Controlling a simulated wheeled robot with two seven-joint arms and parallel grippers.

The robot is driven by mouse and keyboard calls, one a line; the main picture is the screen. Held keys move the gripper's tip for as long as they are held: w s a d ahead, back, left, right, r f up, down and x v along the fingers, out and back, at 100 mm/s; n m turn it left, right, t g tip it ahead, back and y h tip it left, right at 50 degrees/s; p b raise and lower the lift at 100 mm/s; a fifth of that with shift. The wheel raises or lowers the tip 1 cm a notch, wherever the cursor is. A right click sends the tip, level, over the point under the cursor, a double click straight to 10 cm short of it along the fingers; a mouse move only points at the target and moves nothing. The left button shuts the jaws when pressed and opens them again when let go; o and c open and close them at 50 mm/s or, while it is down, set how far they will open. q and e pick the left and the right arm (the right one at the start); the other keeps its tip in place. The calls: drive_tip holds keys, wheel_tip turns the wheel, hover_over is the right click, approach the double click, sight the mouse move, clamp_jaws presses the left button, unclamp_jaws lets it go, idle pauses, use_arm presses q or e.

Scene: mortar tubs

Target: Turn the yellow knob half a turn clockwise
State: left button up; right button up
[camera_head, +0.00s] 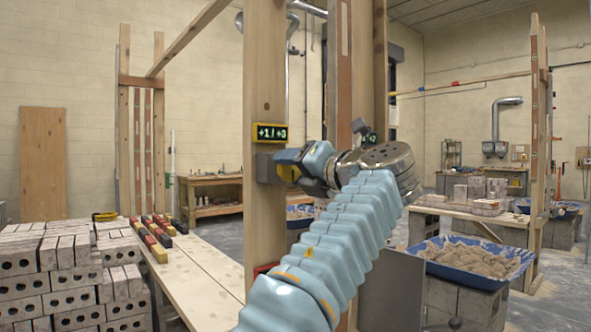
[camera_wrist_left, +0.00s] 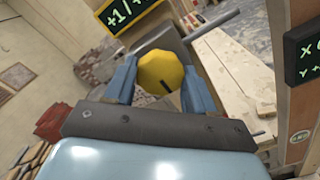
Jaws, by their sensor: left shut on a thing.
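The yellow knob (camera_wrist_left: 161,70) sits between the two blue fingers of my left gripper (camera_wrist_left: 161,80) in the left wrist view. It is faceted, with a short black mark near its lower edge. In the head view only a small yellow part of the knob (camera_head: 289,173) shows; the fingers hide the rest. My left gripper (camera_head: 297,166) is shut on the knob from the right, beside a grey box (camera_head: 265,168) on the wooden post (camera_head: 263,80). A display (camera_head: 271,133) above the box reads "+1 / +3". My right gripper is in neither view.
A second display (camera_head: 369,138) is behind my wrist; it also shows at the right of the left wrist view (camera_wrist_left: 309,55). Grey bricks (camera_head: 60,270) are stacked at the left beside a plank bench (camera_head: 200,280). A blue tub of mortar (camera_head: 515,262) stands at the right.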

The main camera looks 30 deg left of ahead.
use_arm(q)
drive_tip(key=shift+f, duration=0.15)
drive_tip(key=o, duration=1)
drive_tip(key=shift+o, duration=0.2)
drive_tip(key=v, duration=1.4)
